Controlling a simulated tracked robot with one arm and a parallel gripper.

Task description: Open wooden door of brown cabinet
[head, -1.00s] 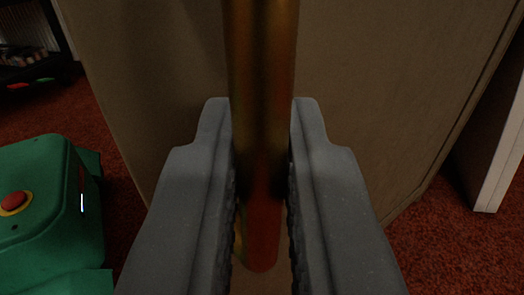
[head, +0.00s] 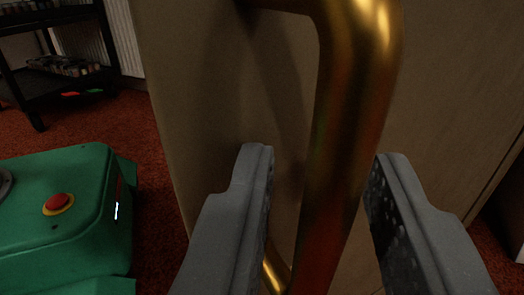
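The brown cabinet's wooden door (head: 200,110) fills the middle of the head view, with its left edge showing. A brass bar handle (head: 345,120) stands out from it, running upright and slightly tilted, with its upper bend in view. My gripper (head: 318,170) is open, with one grey finger on each side of the handle. Gaps show between the handle and both fingers. The lower end of the handle is partly hidden behind the left finger. I cannot tell from this view whether the door is ajar.
My green base with a red button is at lower left. A black shelf rack (head: 60,60) stands at the back left, before a pale ribbed panel (head: 122,40). Red carpet (head: 150,190) shows left of the door. A white edge (head: 520,255) shows at far right.

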